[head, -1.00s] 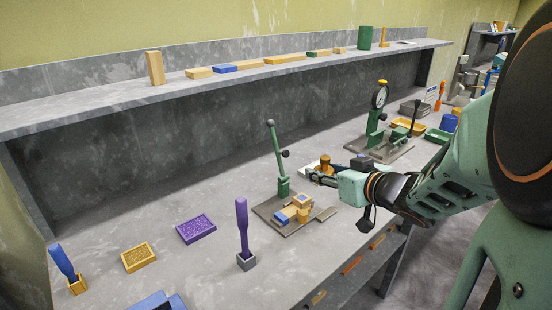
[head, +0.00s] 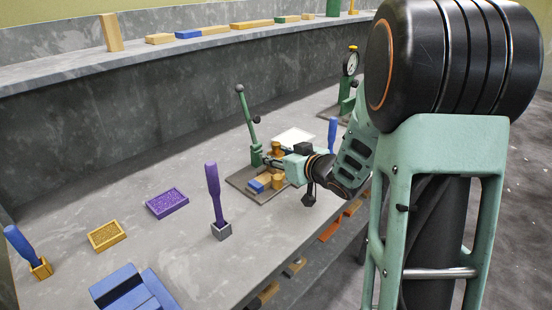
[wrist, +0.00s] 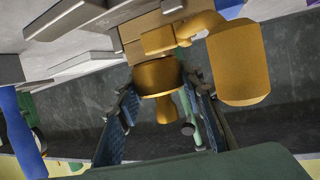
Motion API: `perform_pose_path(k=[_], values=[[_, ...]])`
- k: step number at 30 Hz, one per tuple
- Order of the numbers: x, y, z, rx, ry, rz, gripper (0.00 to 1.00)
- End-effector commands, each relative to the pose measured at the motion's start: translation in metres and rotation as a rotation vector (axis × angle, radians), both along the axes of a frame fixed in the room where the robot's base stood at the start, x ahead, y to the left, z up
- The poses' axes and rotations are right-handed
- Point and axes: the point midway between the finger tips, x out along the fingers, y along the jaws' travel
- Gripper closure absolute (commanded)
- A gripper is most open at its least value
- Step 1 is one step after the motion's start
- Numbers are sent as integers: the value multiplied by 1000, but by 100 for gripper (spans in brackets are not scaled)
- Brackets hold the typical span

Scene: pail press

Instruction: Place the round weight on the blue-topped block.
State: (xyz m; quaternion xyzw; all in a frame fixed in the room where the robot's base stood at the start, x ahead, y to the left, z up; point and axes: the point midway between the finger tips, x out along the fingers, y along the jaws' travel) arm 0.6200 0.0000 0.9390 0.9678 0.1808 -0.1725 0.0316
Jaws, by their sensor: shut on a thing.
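The round weight (wrist: 158,76) is golden with a small knob. In the wrist view it sits between the two fingers of my gripper (wrist: 157,100), which is shut on it. In the head view the weight (head: 277,148) shows at the end of my gripper (head: 272,161), above the grey base of the green lever press. A blue-topped block (head: 257,186) lies on that base beside other wooden blocks, below and in front of my gripper. My gripper hides part of the group. I cannot tell whether the weight touches anything below it.
The green press's lever (head: 246,115) rises just behind my gripper. A white tray (head: 295,136) lies empty behind it. A purple-handled tool (head: 213,190) stands in a grey holder at the left.

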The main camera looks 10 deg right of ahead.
Motion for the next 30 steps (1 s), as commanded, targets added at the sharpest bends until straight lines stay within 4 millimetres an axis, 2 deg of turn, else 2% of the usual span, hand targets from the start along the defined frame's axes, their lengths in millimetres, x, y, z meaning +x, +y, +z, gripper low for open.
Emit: perform_pose_path(k=[4, 10, 11, 15, 26, 30], values=[[1, 0, 5, 1, -8, 1, 100], [1, 0, 0, 1, -7, 1, 100], [0, 0, -2, 0, -2, 0, 62], [0, 0, -1, -1, -1, 0, 48], [0, 0, 4, 0, -2, 0, 48], [-19, -9, 12, -1, -2, -4, 48]])
